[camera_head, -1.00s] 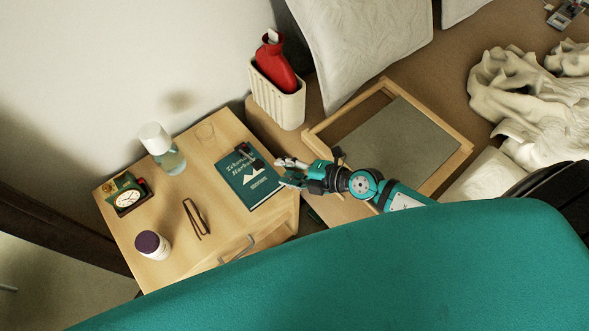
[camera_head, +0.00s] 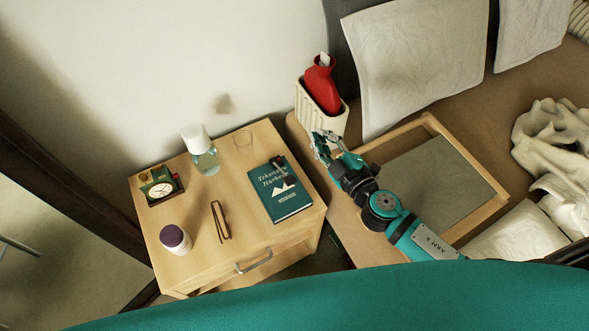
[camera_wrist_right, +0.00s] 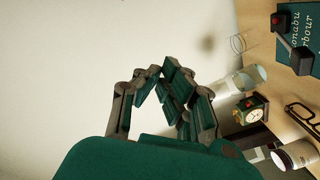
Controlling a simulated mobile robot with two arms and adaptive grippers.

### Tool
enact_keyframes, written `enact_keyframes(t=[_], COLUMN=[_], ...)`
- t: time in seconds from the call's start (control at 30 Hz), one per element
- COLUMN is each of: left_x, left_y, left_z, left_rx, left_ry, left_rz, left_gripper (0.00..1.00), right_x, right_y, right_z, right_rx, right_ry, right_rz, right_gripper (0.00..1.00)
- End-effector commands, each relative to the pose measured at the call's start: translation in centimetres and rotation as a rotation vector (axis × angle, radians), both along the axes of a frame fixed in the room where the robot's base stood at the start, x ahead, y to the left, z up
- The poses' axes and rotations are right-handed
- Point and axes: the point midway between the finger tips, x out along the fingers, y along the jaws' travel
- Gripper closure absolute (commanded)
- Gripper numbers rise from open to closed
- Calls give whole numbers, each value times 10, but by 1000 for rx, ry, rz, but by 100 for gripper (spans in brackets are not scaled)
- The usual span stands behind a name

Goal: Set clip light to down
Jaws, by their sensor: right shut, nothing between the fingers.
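The clip light, a small black device (camera_head: 284,171), sits at the top edge of the dark green book (camera_head: 280,199) on the nightstand. My right gripper (camera_head: 324,142) is shut and empty, above and to the right of the book, apart from the clip light. Its fingers also show in the right wrist view (camera_wrist_right: 164,72). My left gripper is not in view.
On the wooden nightstand (camera_head: 254,228) stand a carafe (camera_head: 205,158), a clock (camera_head: 161,189), a purple-lidded jar (camera_head: 175,240) and folded glasses (camera_head: 220,220). A cream holder (camera_head: 320,122) with a red bottle (camera_head: 321,88) and a wooden tray (camera_head: 487,207) are near my right arm.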

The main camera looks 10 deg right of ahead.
Motion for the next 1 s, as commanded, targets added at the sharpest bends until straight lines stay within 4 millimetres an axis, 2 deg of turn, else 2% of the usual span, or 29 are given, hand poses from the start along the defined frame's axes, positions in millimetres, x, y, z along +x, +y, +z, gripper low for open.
enact_keyframes(t=[0.03,0.17,0.3,0.5,0.6,0.7,1.0], left_x=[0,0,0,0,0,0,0], left_y=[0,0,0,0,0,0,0], left_z=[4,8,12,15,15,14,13], left_rx=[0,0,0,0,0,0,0], left_ry=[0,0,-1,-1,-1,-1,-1], left_rz=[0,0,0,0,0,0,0], left_gripper=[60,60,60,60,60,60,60], right_x=[7,12,-2,-30,-36,-32,8], right_y=[-3,-7,14,51,59,62,74], right_z=[10,4,-17,-33,-37,-42,-81], right_rx=[100,318,469,545,553,554,554], right_ry=[43,240,508,779,828,839,838], right_rz=[-83,-263,-352,-351,-343,-341,-344], right_gripper=[100,100,100,100,100,100,100])
